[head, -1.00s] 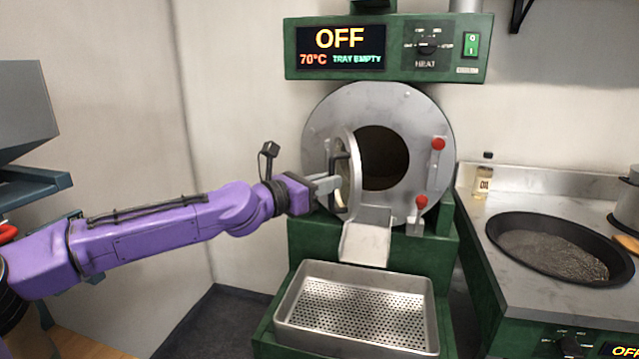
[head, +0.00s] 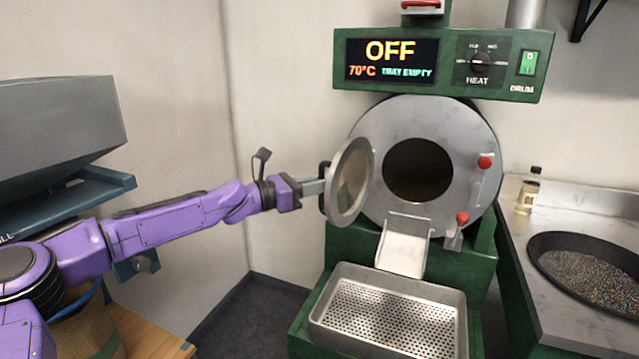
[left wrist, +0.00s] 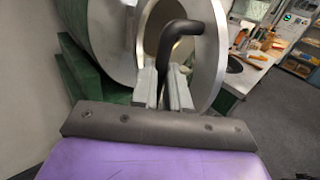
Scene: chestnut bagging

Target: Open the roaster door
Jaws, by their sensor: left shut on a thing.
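The roaster (head: 470,140) has a round steel drum front with a dark round opening (head: 418,170). Its round door (head: 349,182) is swung out to the left of the opening and stands well ajar. The door has a black handle (head: 323,188) on its outer side. My left gripper (head: 318,187) is shut on this handle. In the left wrist view the grey fingers of the left gripper (left wrist: 163,88) close around the black handle (left wrist: 180,30), with the door (left wrist: 212,55) just beyond. My right gripper is not in view.
A steel chute (head: 404,245) sits below the opening, above a perforated tray (head: 458,320). Two red-knobbed levers (head: 462,218) are right of the opening. A counter at right holds a dark pan (head: 590,260) and an oil bottle (head: 527,192). A grey hopper (head: 60,120) stands at left.

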